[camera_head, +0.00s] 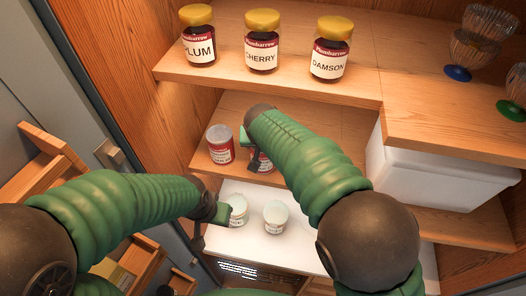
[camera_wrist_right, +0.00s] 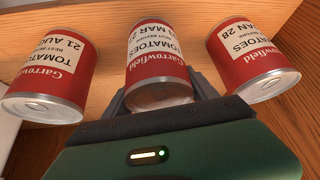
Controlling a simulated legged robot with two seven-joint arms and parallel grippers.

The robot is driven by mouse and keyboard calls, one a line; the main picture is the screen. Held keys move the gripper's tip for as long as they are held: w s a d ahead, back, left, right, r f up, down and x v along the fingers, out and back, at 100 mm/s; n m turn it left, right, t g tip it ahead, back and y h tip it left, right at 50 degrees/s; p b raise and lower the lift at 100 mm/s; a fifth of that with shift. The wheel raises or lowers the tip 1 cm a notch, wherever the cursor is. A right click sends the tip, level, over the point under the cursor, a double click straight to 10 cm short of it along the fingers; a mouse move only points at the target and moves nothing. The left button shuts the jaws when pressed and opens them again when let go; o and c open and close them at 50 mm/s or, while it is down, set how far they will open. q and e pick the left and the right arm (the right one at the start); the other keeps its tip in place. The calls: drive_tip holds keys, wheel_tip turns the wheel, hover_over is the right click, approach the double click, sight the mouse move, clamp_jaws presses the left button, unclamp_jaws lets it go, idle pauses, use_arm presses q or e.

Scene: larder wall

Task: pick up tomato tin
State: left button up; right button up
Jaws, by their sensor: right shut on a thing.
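Three red Garrowfield tomato tins show in the right wrist view: a left tin (camera_wrist_right: 52,70), a middle tin (camera_wrist_right: 155,62) and a right tin (camera_wrist_right: 248,58). My right gripper (camera_wrist_right: 160,98) is shut on the middle tin, with a finger on each side of it. In the head view one tin (camera_head: 220,150) stands on the middle shelf, left of my right gripper (camera_head: 256,158). The held tin (camera_head: 265,163) is partly covered there, and the third is hidden by my arm. My left gripper (camera_head: 221,212) is beside a white-lidded tub (camera_head: 238,208); its fingers are unclear.
Jars labelled Plum (camera_head: 199,38), Cherry (camera_head: 262,45) and Damson (camera_head: 330,50) stand on the upper shelf (camera_head: 230,75). Glass cups (camera_head: 475,45) are at the right. A white bin (camera_head: 435,165) stands right of my right arm. A second white tub (camera_head: 275,217) stands below.

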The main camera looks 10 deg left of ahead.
drive_tip(key=shift+a+r, duration=0.1)
drive_tip(key=c, duration=0.7)
clamp_jaws()
